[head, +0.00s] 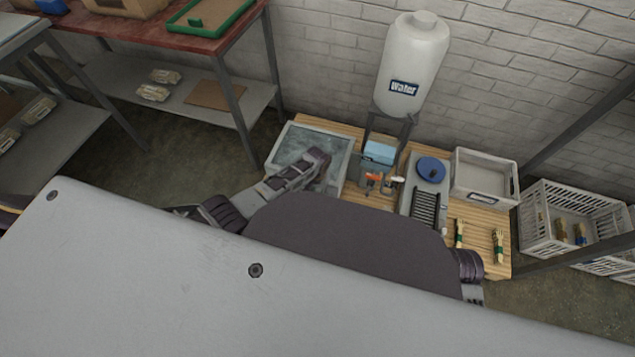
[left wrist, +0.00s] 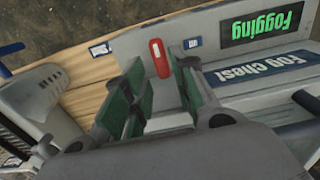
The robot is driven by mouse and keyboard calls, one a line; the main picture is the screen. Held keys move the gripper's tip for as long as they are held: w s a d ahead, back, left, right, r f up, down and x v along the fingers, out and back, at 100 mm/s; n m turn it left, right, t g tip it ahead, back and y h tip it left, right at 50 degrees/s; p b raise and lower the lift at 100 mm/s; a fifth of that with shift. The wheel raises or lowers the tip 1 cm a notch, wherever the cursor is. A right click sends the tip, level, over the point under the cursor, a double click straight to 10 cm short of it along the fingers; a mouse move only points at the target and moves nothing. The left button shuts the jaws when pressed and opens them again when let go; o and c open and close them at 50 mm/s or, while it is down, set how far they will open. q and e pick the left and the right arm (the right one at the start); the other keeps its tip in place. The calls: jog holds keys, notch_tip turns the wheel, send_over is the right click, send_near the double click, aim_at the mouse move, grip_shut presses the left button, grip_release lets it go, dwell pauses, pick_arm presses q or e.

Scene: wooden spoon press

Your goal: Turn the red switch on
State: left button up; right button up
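The red switch (left wrist: 160,58) is a small red upright handle on the grey front of the fog chest (left wrist: 215,22) in the left wrist view. My left gripper (left wrist: 155,70) is open, with its green-padded fingers on either side of the line to the switch. The switch shows between the fingertips; I cannot tell whether they touch it. A lit panel (left wrist: 262,22) reads "Fogging" in green. In the head view my left arm reaches over the glass-topped fog chest (head: 352,150), and the switch is hidden. Only part of my right arm shows at the lower right; its gripper is out of view.
On the wooden bench (head: 480,250) stand a blue box (head: 379,152), a grey press with a blue knob (head: 431,170) and a grey bin (head: 486,178). A white water tank (head: 412,60) stands behind. Bundled spoons (head: 499,246) lie at the right. A crate (head: 540,235) is beyond.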

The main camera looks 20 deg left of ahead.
aim_at(318, 198)
pick_arm(q)
notch_tip(318, 198, up, 7)
jog(key=shift+r, duration=0.15)
dwell(0.7)
dwell(0.7)
